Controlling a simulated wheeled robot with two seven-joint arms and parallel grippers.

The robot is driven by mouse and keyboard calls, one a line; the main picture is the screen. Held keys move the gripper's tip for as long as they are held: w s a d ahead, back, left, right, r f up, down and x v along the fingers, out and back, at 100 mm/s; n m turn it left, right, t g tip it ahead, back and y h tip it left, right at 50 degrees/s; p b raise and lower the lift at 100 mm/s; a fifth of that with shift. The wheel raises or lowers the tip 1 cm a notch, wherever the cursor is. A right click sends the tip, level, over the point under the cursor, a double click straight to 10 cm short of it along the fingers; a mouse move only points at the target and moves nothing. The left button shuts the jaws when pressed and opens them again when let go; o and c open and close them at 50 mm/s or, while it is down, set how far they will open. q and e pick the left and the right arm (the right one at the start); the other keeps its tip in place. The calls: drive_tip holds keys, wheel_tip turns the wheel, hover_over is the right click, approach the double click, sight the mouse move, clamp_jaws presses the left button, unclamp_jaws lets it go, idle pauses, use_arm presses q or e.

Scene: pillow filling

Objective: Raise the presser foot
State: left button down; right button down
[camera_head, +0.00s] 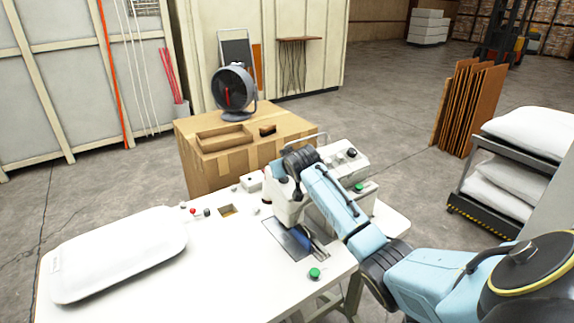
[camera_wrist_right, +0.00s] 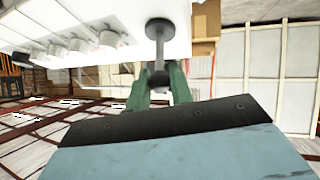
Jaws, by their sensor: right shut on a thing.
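The white sewing machine (camera_head: 351,162) stands on the white table, partly behind my right arm (camera_head: 334,205). In the right wrist view, a dark lever (camera_wrist_right: 158,32) with a round base sticks out from the white machine body. My right gripper (camera_wrist_right: 159,82) has its green fingers shut on the lever's end. In the head view this grip is hidden by the arm and machine. A dark metal plate (camera_head: 287,238) lies in the tabletop below the machine head. The presser foot itself cannot be made out. My left gripper is not in view.
A white pillow (camera_head: 120,253) lies on the table's left end. Small knobs and a green button (camera_head: 314,273) sit on the tabletop (camera_head: 215,275). A cart (camera_head: 490,180) holding pillows stands right.

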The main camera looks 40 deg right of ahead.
drive_tip(key=shift+w+g+y, duration=0.2)
drive_tip(key=shift+w+g, duration=0.2)
drive_tip(key=shift+g, duration=0.45)
drive_tip(key=shift+w+g+y, duration=0.2)
drive_tip(key=shift+w+g, duration=0.2)
drive_tip(key=shift+g, duration=0.45)
drive_tip(key=shift+n, duration=0.3)
drive_tip(key=c, duration=1.3)
unclamp_jaws()
drive_tip(key=shift+d, duration=0.1)
drive_tip(key=b+v, duration=0.1)
drive_tip(key=v, duration=1.2)
drive_tip(key=shift+b, duration=0.4)
drive_tip(key=shift+r, duration=0.1)
